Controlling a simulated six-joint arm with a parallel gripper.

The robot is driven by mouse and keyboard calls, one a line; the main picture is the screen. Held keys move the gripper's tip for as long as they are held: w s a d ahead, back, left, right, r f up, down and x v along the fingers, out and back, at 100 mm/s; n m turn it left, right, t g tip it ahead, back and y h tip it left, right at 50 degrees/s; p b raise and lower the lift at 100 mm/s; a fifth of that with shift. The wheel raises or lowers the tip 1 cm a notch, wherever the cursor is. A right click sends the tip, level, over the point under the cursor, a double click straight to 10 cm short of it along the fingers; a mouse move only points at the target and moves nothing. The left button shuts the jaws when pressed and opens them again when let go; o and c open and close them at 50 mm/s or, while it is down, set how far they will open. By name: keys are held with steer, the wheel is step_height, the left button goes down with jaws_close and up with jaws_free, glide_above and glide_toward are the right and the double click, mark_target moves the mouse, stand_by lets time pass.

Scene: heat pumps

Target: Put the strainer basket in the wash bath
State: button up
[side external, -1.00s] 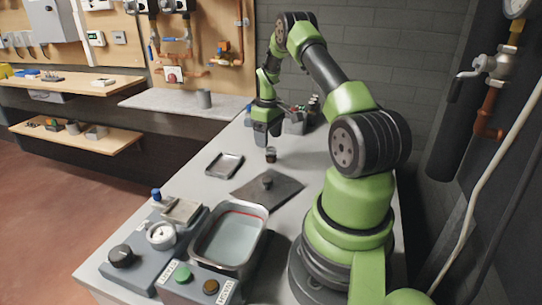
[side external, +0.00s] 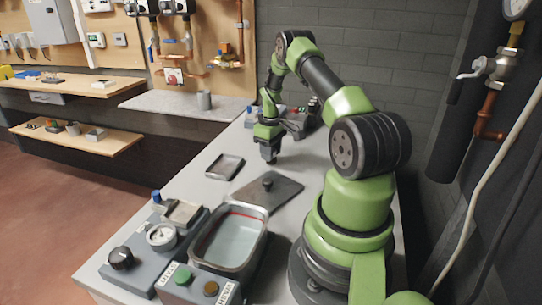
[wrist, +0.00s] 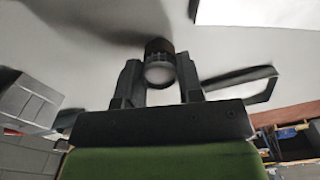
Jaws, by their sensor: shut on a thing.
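The strainer basket (wrist: 159,72), a small dark cylinder with a lighter round end, is between my fingers in the wrist view. My gripper (wrist: 157,85) is shut on it. In the side view my gripper (side external: 269,157) points down low over the far part of the bench, and the fingers hide most of the basket. I cannot tell whether the basket still touches the bench. The wash bath (side external: 264,236) is a steel-rimmed rectangular tub with pale liquid and a red line inside, open at the near end of the bench.
A dark flat plate with a knob (side external: 286,192) lies between my gripper and the bath. A shallow tray (side external: 225,168) lies left of it. A gauge unit (side external: 161,235) and a box with green and brown buttons (side external: 199,288) stand beside the bath. Containers stand behind my gripper.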

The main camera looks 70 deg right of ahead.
step_height(320, 180, up, 10)
steer(key=shift+f, duration=0.2)
steer(key=shift+w+a+r, duration=0.1)
steer(key=shift+r, duration=0.1)
steer(key=w+a+r+n, duration=0.2)
steer(key=a+n, duration=1.1)
steer(key=a, duration=1.4)
steer(key=s+a+n, duration=0.5)
steer(key=s+a, duration=0.1)
steer(key=a, duration=0.1)
steer(key=shift+f, duration=5.1)
steer(key=shift+f, duration=0.15)
